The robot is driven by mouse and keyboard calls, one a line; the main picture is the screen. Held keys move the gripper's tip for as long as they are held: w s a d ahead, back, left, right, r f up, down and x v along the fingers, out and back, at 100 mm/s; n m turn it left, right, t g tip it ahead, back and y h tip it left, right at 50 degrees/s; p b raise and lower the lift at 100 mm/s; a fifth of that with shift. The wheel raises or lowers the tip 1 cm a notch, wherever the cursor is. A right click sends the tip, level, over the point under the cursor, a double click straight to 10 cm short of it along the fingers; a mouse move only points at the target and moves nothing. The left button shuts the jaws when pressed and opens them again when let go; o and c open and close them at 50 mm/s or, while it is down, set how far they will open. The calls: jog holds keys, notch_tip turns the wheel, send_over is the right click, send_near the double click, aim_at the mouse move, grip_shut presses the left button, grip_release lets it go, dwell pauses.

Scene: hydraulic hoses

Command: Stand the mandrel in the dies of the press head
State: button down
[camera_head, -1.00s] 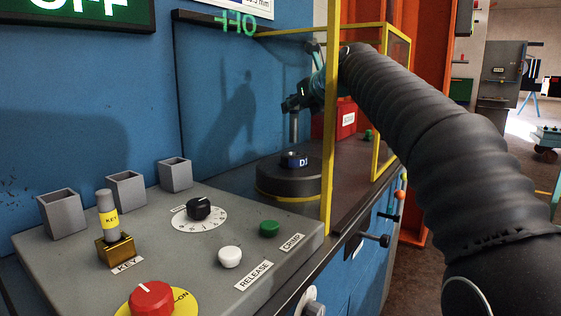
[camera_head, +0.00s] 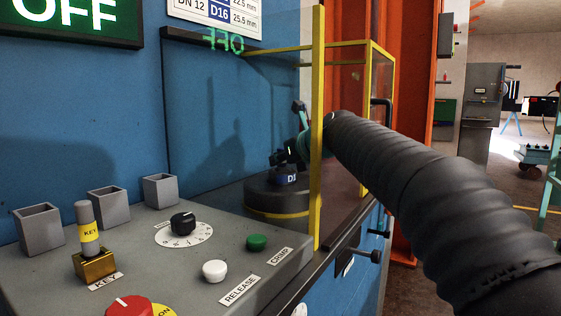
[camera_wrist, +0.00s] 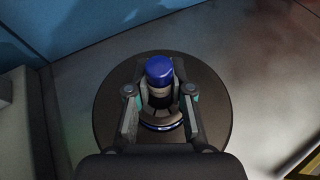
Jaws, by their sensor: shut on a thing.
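The mandrel shows in the wrist view as a rod with a blue top (camera_wrist: 160,70), between the two fingers of my gripper (camera_wrist: 160,92). My gripper is shut on it. Below it are the grey dies with a blue ring (camera_wrist: 163,127), in the round black press head (camera_wrist: 110,112). The mandrel is over the die opening; I cannot tell how deep its lower end sits. In the head view my gripper (camera_head: 285,158) is low, just above the blue die ring (camera_head: 287,179) on the press head (camera_head: 262,198). The mandrel's lower part is hidden there.
A yellow guard frame (camera_head: 318,130) stands close beside my arm. In front is the control panel with a key (camera_head: 88,232), a dial (camera_head: 183,223), a white button (camera_head: 215,270) and a green button (camera_head: 257,242). A blue wall (camera_head: 215,110) is behind.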

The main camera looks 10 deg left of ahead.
jog(key=c, duration=1)
grip_release()
jog(key=shift+f, duration=0.1)
jog(key=shift+c, duration=0.2)
jog(key=v, duration=1.2)
jog(key=shift+s, duration=0.1)
